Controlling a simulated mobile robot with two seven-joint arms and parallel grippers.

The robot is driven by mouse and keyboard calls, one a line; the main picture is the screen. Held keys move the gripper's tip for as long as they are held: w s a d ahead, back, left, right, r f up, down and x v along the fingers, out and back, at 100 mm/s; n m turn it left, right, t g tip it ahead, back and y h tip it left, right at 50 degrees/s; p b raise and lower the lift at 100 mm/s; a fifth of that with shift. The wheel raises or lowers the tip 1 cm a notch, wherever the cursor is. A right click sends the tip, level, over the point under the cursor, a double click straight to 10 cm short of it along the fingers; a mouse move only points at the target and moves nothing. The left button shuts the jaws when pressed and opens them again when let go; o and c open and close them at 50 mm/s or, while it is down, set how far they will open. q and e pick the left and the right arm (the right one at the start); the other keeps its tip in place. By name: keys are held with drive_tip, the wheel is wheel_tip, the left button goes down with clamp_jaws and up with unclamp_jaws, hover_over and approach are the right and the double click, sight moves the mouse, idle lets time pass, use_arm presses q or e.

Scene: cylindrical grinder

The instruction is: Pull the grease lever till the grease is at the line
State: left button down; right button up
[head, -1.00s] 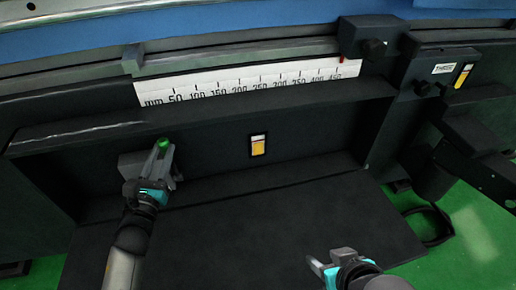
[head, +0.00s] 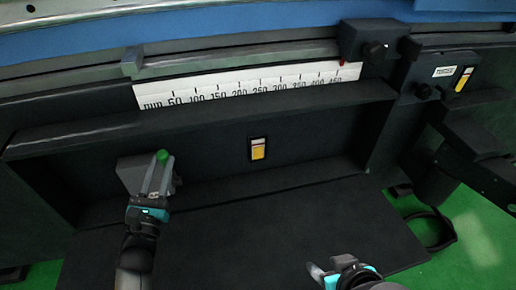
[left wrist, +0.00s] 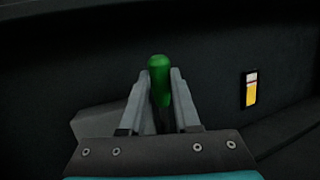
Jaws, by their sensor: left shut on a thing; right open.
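The grease lever has a green knob (head: 162,155), which also shows in the left wrist view (left wrist: 159,70). It stands out from a grey block (head: 132,172) on the dark machine front. My right gripper (head: 322,270) is open and empty.
A white millimetre scale (head: 250,86) runs above the recess. A dark ledge (head: 270,225) lies below it. A second yellow window (head: 464,79) and knobs (head: 422,91) are at the right. The space before the gauge is clear.

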use_arm(q)
drive_tip(key=shift+f, duration=0.1)
drive_tip(key=shift+s+d+f+m+t+h, duration=0.15)
drive_tip(key=shift+s+f+m+t, duration=0.1)
drive_tip(key=shift+s+t, duration=0.2)
drive_tip(key=shift+s+d+f+m+t+h, duration=0.15)
drive_tip(key=shift+s+f+t, duration=0.15)
drive_tip(key=shift+s, duration=0.2)
drive_tip(key=c, duration=1.1)
unclamp_jaws()
drive_tip(key=shift+s+f, duration=0.1)
drive_tip(key=shift+s, duration=0.05)
drive_tip(key=o, duration=0.5)
drive_tip(key=shift+t, duration=0.25)
drive_tip(key=v, duration=0.7)
drive_tip(key=shift+s+a+p, duration=0.1)
drive_tip(key=shift+s+p, duration=0.15)
drive_tip(key=shift+p, duration=0.1)
